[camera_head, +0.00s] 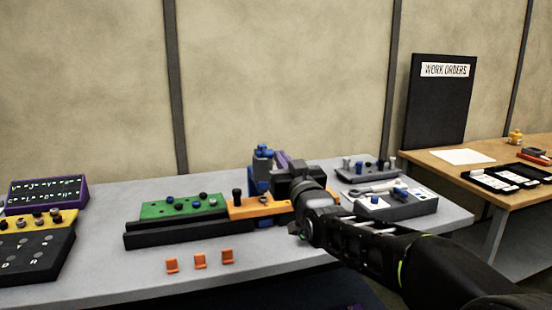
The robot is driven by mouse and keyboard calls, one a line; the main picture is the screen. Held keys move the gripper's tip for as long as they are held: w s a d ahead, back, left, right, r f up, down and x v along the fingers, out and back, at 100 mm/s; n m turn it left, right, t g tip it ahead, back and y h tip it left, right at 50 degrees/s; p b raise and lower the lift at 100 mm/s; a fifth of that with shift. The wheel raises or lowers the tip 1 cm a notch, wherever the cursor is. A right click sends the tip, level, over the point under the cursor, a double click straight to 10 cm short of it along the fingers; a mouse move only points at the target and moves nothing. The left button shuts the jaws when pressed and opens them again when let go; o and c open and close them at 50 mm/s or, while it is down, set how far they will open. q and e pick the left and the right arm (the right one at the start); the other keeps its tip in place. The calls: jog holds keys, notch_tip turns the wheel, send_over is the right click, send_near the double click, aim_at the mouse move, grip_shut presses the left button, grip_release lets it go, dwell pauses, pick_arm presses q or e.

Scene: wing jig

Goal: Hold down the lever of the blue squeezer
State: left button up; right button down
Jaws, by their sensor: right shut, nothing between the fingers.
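The blue squeezer (262,153) stands upright near the back of the grey bench, behind the orange block. Its blue top and part of its blue and grey body show; my right gripper covers its right side. My right gripper (277,181) is shut and empty, close against the squeezer's right side in the picture. A purple part (282,159) shows just above the gripper; I cannot tell whether it is the lever. Contact between fingertips and squeezer cannot be made out. My left gripper is out of view.
A green block (183,207) and an orange block (247,208) with knobs lie behind a black rail (190,232). Several orange clips (200,261) lie in front. A grey tray (395,205) with tools stands right of my gripper.

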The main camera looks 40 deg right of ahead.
jog(key=v, duration=0.4)
jog(key=shift+s+a+r, duration=0.1)
jog(key=shift+s+r, duration=0.1)
jog(key=shift+s, duration=0.1)
dwell(0.3)
